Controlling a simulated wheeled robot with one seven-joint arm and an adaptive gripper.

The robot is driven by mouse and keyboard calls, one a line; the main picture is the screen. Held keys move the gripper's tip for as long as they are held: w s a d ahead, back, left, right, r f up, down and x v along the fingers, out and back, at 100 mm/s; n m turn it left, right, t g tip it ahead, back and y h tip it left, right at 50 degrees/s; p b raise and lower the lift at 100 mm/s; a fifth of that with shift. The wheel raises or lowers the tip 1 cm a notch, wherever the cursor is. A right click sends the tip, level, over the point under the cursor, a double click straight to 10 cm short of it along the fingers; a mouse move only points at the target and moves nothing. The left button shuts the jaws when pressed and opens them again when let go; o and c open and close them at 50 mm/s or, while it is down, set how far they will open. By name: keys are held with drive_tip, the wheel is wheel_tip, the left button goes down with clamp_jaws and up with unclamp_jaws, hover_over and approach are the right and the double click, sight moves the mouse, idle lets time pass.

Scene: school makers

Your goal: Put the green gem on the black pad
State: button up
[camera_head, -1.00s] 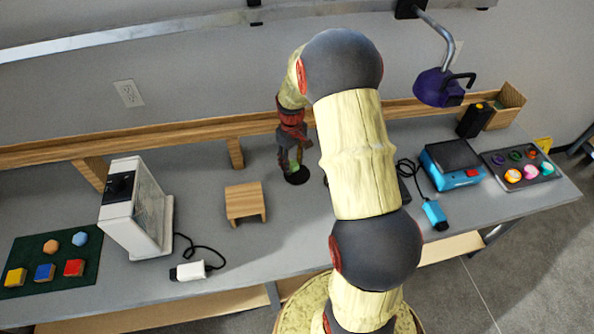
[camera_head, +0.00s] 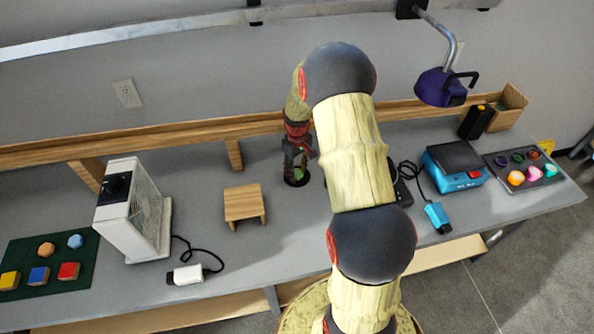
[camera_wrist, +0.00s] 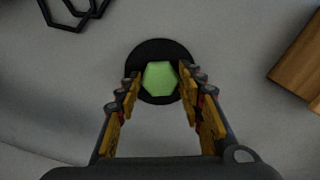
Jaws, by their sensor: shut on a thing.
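The green gem (camera_wrist: 160,78) is between the two fingers of my gripper (camera_wrist: 159,76), which is shut on it. In the wrist view the gem lies over the middle of the round black pad (camera_wrist: 160,46), with dark rim showing around it. In the head view my gripper (camera_head: 298,160) points down at the pad (camera_head: 296,182), and a bit of the gem (camera_head: 298,174) shows low, just over the pad. I cannot tell whether the gem touches it.
A small wooden stand (camera_head: 245,204) is left of the pad, and a white fan-like box (camera_head: 130,212) stands farther left. A blue device (camera_head: 453,166) and a dark tray of coloured gems (camera_head: 522,168) are at right. My arm hides part of the table.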

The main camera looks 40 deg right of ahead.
sight(297, 172)
drive_tip(key=o, duration=1.1)
drive_tip(key=shift+r, duration=0.1)
drive_tip(key=s+a+r+t+p, duration=0.1)
drive_tip(key=a+r+p, duration=0.15)
drive_tip(key=r, duration=0.75)
drive_tip(key=a+r+p, duration=0.1)
drive_tip(key=a+r, duration=0.2)
drive_tip(key=r, duration=0.8)
drive_tip(key=s+a+r+t, duration=0.2)
drive_tip(key=s+a+r, duration=0.4)
drive_tip(key=a+r, duration=0.3)
drive_tip(key=shift+s+a+r+t, duration=0.45)
drive_tip(key=shift+s+a+r, duration=0.55)
drive_tip(key=shift+s+a, duration=1.3)
drive_tip(key=shift+s+a+r+t, duration=0.4)
drive_tip(key=shift+s+a+r, duration=0.85)
drive_tip(key=shift+s, duration=2)
drive_tip(key=shift+s+a+r+t, duration=0.45)
drive_tip(key=shift+s+a+r, duration=0.3)
drive_tip(key=shift+s+a, duration=1.65)
